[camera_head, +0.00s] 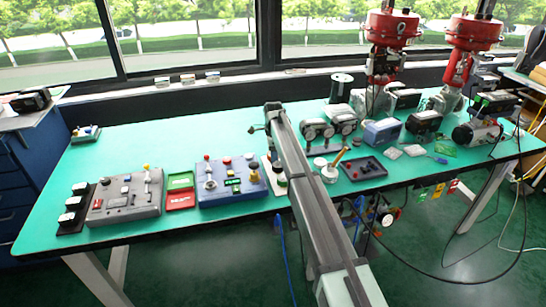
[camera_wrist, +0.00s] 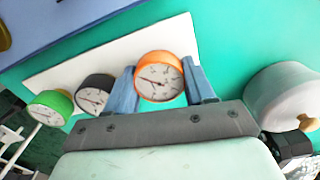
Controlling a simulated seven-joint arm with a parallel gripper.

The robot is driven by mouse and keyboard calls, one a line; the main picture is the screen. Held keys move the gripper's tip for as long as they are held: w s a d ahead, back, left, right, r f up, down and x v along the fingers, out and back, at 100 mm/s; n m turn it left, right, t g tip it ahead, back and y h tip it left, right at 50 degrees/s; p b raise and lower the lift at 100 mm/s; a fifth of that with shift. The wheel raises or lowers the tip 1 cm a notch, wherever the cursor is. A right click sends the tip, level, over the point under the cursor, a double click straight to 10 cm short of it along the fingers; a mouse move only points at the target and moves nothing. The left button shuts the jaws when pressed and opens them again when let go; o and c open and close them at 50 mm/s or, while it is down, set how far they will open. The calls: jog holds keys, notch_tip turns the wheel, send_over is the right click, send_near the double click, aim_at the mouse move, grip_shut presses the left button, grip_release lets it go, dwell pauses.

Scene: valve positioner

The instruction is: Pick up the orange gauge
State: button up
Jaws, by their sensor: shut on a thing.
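The orange gauge (camera_wrist: 160,77) shows in the wrist view with its white dial facing the camera. It sits between the two blue fingers of my gripper (camera_wrist: 163,85), which are shut on it. Behind it is a white board (camera_wrist: 110,55) on the green table; I cannot tell whether the gauge touches the board. In the head view my arm reaches over the table, and its end (camera_head: 272,112) is near the middle. The orange gauge is hidden there behind the arm.
A dark gauge (camera_wrist: 95,93) and a green gauge (camera_wrist: 50,107) lie left of my gripper in the wrist view. A white round object (camera_wrist: 285,95) is close on the right. In the head view, a blue-grey control box (camera_head: 228,182) stands left of my arm.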

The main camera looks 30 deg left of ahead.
aim_at(268, 154)
jog(key=shift+r, duration=0.15)
notch_tip(268, 154, up, 8)
jog(key=shift+f, duration=0.1)
jog(key=shift+s+a+r, duration=0.7)
jog(key=shift+a+r, duration=0.15)
jog(key=shift+n, duration=0.6)
jog(key=s+a, duration=0.3)
jog(key=s, duration=0.1)
jog(key=s+a, duration=0.2)
jog(key=shift+s+a+r, duration=0.15)
jog(key=shift+a+r, duration=0.15)
jog(key=s+a+n, duration=0.3)
jog(key=s, duration=1.6)
jog(key=shift+s+f, duration=0.2)
jog(key=shift+s, duration=0.1)
jog(key=shift+f, duration=2.8)
